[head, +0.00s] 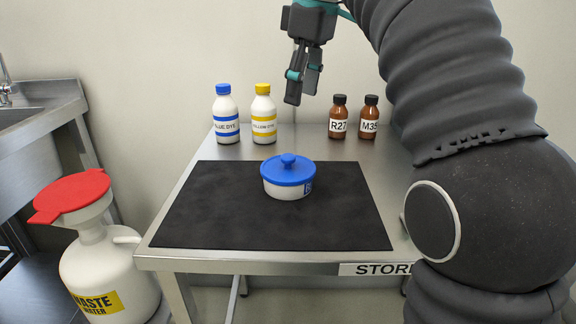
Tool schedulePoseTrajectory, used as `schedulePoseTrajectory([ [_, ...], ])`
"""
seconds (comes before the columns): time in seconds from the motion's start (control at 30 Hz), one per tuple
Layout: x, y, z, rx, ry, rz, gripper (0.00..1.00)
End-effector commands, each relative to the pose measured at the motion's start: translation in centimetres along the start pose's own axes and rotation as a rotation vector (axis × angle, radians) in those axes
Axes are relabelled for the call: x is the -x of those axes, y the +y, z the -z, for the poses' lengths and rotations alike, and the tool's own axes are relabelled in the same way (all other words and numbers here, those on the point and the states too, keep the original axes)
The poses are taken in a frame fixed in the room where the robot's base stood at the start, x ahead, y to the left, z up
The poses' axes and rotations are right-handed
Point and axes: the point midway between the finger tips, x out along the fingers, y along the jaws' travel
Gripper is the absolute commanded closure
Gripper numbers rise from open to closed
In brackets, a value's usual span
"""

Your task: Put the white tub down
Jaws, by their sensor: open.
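The white tub (288,190) stands upright on the black mat (230,225), right of the mat's middle line and towards its back. It has a blue lid (287,171) with a round knob on top, and a small blue label on its right side. My gripper (302,100) is open and empty. It hangs above and behind the tub in the picture, apart from it, with its fingers pointing down. Nothing hides the tub.
On the steel table (270,258), a blue dye bottle (226,116) and a yellow dye bottle (263,117) stand at the back left. Brown bottles R27 (338,119) and M35 (369,120) stand back right. A waste container (105,268) and sink (30,120) are left.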

Motion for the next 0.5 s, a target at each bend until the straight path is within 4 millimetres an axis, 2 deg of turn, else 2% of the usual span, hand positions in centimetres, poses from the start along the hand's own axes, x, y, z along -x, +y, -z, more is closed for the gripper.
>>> schedulePoseTrajectory([
  [0.07,0.0,-0.1,0.4,0.022,-0.003,0.006,0.42],
  [0.17,-1.0,-0.2,0.5,0.032,-0.005,0.010,0.42],
  [0.5,-6.9,-0.3,0.5,0.031,-0.004,0.009,0.42],
])
